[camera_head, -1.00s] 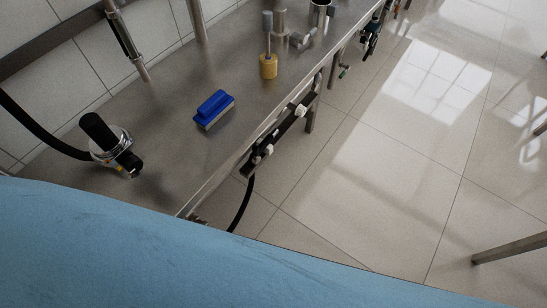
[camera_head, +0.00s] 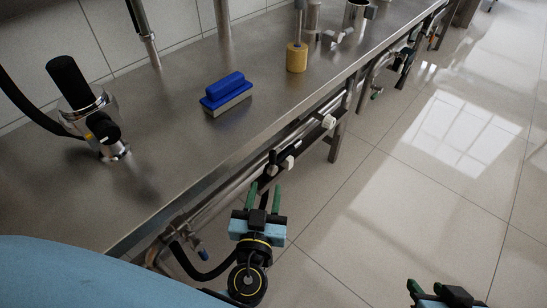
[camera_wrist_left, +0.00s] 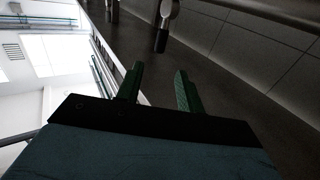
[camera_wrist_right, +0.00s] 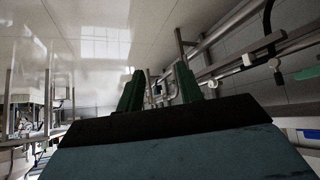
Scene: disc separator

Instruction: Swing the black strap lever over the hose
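A black bar with white knobs (camera_head: 311,137) runs under the table's front edge. A small black upright piece (camera_head: 272,162) at its near end may be the strap lever; I cannot tell for sure. A black hose (camera_head: 203,274) curves below the near table corner. My left gripper (camera_head: 264,190) is open and empty, just below and in front of the upright piece, apparently apart from it. My right gripper (camera_head: 440,294) is at the bottom right edge, partly cut off, over the floor. The right wrist view shows its green fingers apart and empty, with the bar (camera_wrist_right: 265,42) beyond them.
The steel table (camera_head: 185,150) carries a blue brush (camera_head: 225,92), a yellow cylinder (camera_head: 297,57) and a black-handled metal fitting (camera_head: 88,105). Metal pipes (camera_head: 215,202) run under its front edge. The tiled floor (camera_head: 430,180) to the right is clear.

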